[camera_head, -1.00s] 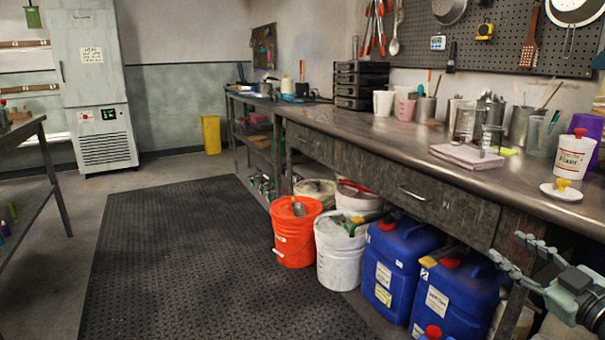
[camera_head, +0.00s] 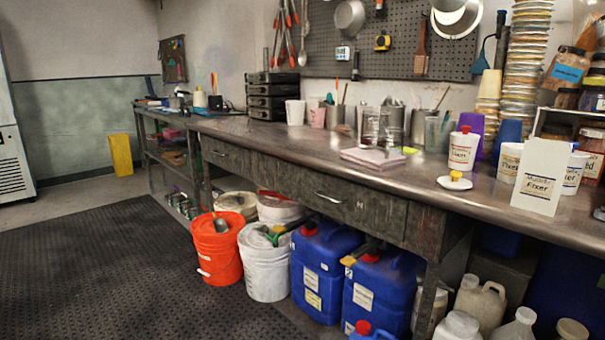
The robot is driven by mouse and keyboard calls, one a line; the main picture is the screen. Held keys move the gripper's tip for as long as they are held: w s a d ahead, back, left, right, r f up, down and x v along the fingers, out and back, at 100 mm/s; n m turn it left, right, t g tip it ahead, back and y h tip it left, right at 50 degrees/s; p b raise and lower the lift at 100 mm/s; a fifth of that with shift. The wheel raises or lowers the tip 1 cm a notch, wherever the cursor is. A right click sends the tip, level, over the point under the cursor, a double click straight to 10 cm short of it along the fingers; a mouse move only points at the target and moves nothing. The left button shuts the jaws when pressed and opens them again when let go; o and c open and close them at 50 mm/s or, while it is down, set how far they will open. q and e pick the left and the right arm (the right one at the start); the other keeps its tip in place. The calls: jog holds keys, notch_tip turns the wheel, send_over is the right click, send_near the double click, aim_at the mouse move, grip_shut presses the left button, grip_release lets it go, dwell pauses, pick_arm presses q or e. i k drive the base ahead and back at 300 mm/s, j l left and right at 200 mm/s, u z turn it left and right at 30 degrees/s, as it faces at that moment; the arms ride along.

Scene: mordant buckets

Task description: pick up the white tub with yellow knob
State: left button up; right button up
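A low white round piece with a yellow knob (camera_head: 455,181) lies on the metal bench top near its front edge. It looks like a lid or a very shallow tub; no taller tub body shows under it. Behind it stands a white Fixer tub with a red knob (camera_head: 463,148). What looks like a sliver of my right gripper (camera_head: 600,213) shows at the right edge, well right of the yellow-knobbed piece and apart from it. Its fingers are mostly out of frame. My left gripper is not in view.
A white Fixer card (camera_head: 540,178) stands on the bench to the right, among several labelled tubs and tall stacks. A pink cloth (camera_head: 373,157) lies to the left. Blue canisters (camera_head: 322,268) and buckets stand below. Bare bench surrounds the yellow-knobbed piece.

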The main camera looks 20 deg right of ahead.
aim_at(509, 157)
jog(key=i+j, duration=0.1)
jog(key=i, duration=0.2)
jog(key=i+j, duration=0.1)
jog(key=i, duration=0.2)
jog(key=i+z, duration=0.1)
jog(key=z, duration=0.3)
jog(key=i+j+z, duration=0.1)
jog(key=z, duration=0.3)
jog(key=i+j+z, duration=0.1)
jog(key=z, duration=1.2)
